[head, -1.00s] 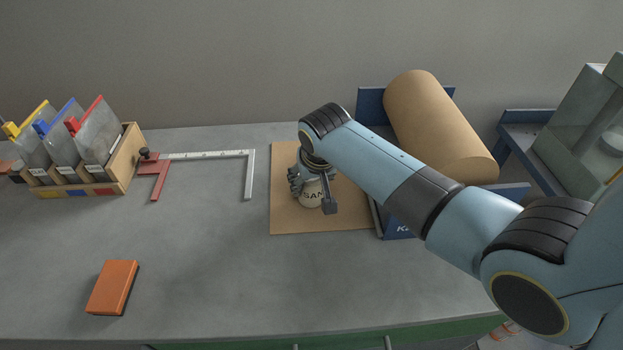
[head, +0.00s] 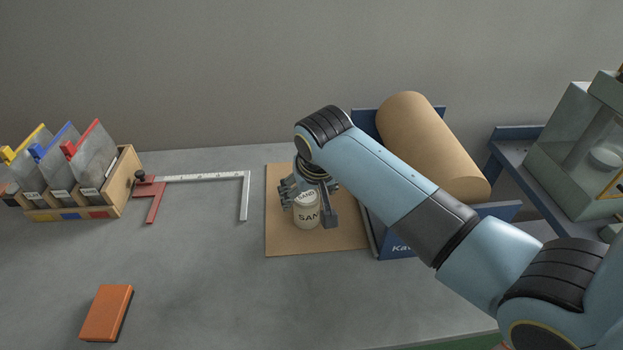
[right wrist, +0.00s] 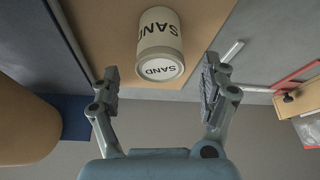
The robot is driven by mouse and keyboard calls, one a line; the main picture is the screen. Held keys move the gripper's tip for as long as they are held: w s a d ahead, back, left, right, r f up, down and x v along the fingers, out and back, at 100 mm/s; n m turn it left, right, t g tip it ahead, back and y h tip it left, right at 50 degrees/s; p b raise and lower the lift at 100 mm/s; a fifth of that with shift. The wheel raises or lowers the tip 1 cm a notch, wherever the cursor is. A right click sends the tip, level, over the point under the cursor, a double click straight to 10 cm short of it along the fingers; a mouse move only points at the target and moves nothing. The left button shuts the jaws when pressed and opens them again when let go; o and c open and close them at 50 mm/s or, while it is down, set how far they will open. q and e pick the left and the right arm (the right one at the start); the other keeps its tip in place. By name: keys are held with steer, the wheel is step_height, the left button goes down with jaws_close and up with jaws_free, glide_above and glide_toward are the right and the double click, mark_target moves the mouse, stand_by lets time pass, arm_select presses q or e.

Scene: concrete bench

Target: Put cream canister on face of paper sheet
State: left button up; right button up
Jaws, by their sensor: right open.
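The cream canister (head: 307,214), lettered SAND, stands upright on the brown paper sheet (head: 285,243) in the head view. In the right wrist view the canister (right wrist: 160,45) lies ahead of my open fingers, with the paper (right wrist: 100,30) around it. My right gripper (head: 308,192) is open just above and around the canister's upper part in the head view. In the right wrist view its two fingers (right wrist: 160,85) are spread apart with a gap on each side of the canister. My left gripper is in neither view.
A brown paper roll (head: 430,145) rests in a blue holder (head: 400,247) right of the sheet. A glass case (head: 575,165) stands far right. Bench between block and sheet is clear.

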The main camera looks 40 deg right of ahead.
steer(key=v, duration=0.7)
steer(key=shift+f, duration=0.2)
